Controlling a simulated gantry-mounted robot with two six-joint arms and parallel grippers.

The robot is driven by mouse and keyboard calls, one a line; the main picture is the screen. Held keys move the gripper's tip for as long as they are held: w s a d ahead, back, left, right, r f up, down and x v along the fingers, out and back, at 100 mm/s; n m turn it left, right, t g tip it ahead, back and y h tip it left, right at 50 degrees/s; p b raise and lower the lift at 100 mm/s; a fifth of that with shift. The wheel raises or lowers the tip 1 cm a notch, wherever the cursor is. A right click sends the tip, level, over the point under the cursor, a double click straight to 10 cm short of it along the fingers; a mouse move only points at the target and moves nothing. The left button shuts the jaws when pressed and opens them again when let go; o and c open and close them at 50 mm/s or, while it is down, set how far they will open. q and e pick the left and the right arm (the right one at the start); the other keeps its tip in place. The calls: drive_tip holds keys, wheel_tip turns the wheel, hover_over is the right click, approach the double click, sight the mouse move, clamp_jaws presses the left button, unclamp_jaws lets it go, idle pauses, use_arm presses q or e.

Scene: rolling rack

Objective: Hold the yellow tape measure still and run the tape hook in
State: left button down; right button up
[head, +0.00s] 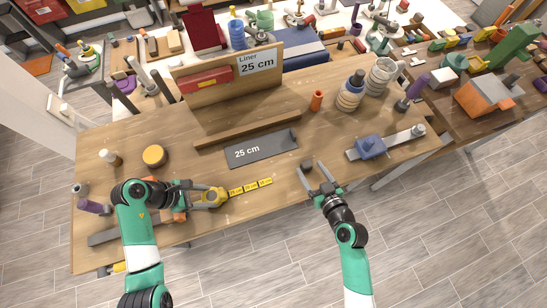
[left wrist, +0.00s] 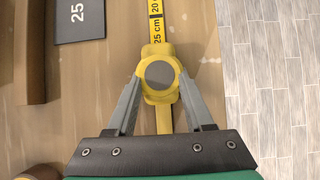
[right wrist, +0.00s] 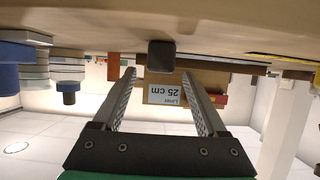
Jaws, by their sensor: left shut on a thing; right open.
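The yellow tape measure (head: 215,196) lies on the wooden table, with my left gripper (head: 207,196) shut on it. In the left wrist view the measure (left wrist: 160,80) sits between both fingers (left wrist: 160,88). Its yellow tape (head: 250,187) runs out to the right along the table, with black marks. A small dark block (head: 307,167) stands beyond the tape's visible end; I cannot tell whether it is the hook. My right gripper (head: 314,180) is open and empty beside this block. In the right wrist view the block (right wrist: 161,56) is ahead, between the open fingers (right wrist: 163,78).
A dark "25 cm" plate (head: 262,149) lies behind the tape. Behind it stands a wooden board with a "25 cm" label (head: 257,63). A blue slider on a grey bar (head: 397,140) is at right. An orange cylinder (head: 317,100) stands near the back.

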sight(308, 165)
drive_tip(key=shift+x, duration=1.8)
clamp_jaws()
